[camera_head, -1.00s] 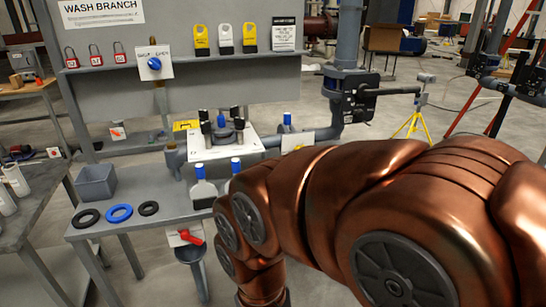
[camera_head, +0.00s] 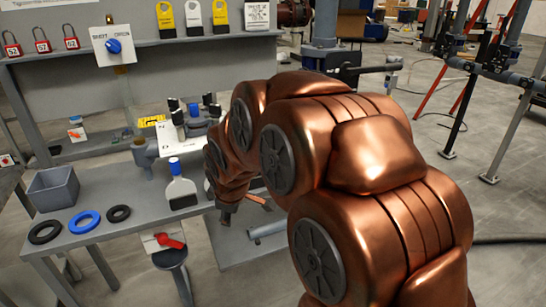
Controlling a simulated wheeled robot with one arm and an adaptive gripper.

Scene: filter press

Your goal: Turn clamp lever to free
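I cannot tell which part is the clamp lever. A red lever (camera_head: 170,240) sits on a white plate at the bench's front edge, above a grey funnel-like cup. My arm bends down over the bench's right side. A dark part at its end, likely my gripper (camera_head: 226,217), shows small and low; its fingers cannot be made out.
The bench (camera_head: 130,222) holds a grey bin (camera_head: 53,188), black and blue rings (camera_head: 84,221) and a blue-topped white paddle (camera_head: 181,190). Behind stands a panel with a blue knob (camera_head: 114,46), red padlocks (camera_head: 42,40) and yellow and white tags.

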